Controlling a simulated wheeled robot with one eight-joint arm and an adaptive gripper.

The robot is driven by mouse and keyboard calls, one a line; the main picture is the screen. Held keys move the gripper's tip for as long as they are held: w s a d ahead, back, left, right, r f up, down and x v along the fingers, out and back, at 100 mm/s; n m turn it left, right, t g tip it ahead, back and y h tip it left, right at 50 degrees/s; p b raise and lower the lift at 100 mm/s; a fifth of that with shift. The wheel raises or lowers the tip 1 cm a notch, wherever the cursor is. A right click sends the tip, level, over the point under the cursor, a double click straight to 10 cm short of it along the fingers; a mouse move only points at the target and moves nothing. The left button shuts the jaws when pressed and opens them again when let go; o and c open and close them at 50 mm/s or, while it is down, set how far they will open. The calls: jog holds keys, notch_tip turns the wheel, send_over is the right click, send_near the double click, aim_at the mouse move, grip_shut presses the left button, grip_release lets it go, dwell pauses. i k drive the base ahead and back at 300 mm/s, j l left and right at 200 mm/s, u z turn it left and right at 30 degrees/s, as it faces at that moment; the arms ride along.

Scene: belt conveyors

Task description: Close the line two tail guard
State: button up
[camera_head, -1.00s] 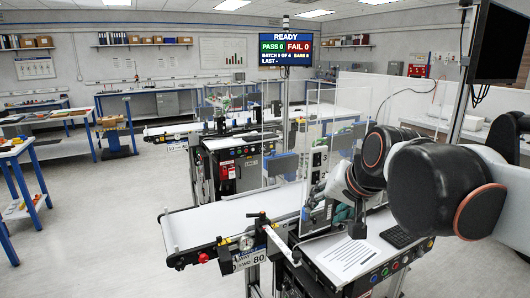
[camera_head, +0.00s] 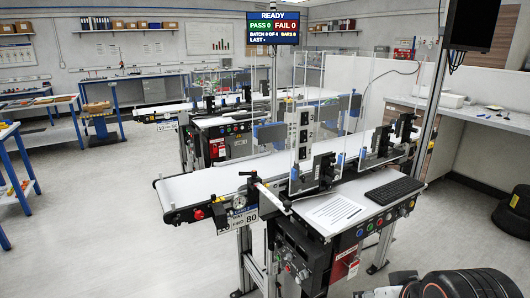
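The near conveyor, with a white belt (camera_head: 215,185) and a plate (camera_head: 243,219) reading "TWO 80", runs from left to right back across the middle. Clear guard panels stand upright over it: one (camera_head: 303,85) at mid-belt beside a grey column, another (camera_head: 396,95) farther right. I cannot tell which panel is the tail guard, or whether it is latched. A black lever with a red tip and a round gauge (camera_head: 239,202) sits at the left end's near side. My gripper is out of view; only my dark arm links show at the bottom right.
A control shelf with a paper sheet (camera_head: 334,211), keyboard (camera_head: 394,190) and coloured buttons (camera_head: 373,226) juts from the conveyor's near side. A second conveyor (camera_head: 160,111) stands behind. A monitor (camera_head: 272,28) reads READY. Floor at the front left is clear.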

aim_at(220, 220)
jog(key=u, duration=0.8)
jog(key=i+l+u, duration=0.2)
jog(key=l+u, duration=0.2)
jog(key=i+l+u, duration=0.1)
jog(key=l+u, duration=0.7)
jog(key=i+l, duration=0.05)
jog(key=l, duration=0.1)
